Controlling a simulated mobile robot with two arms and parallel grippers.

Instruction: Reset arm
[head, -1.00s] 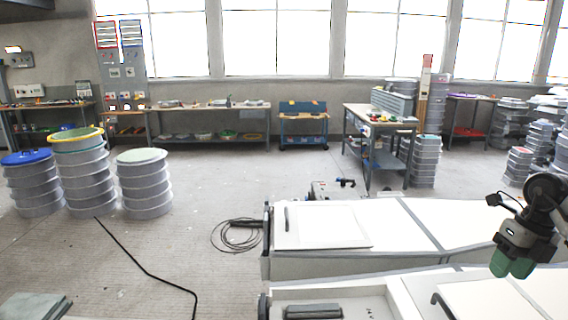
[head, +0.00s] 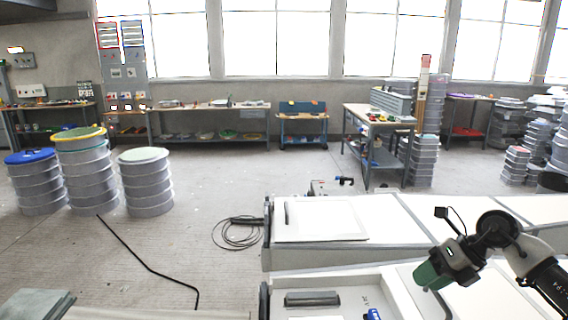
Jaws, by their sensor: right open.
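My right gripper (head: 430,277) shows at the lower right in the head view, with green fingertips pointing down and to the left. It is open, and I see nothing held in it. It hangs above the white mould surface near the front table. My right arm reaches in from the right edge. My left gripper is not in view.
A white mould table with a flat white panel (head: 325,219) stands in front. A nearer tray holds a grey block (head: 312,299). Stacked drums (head: 87,180) stand at the left.

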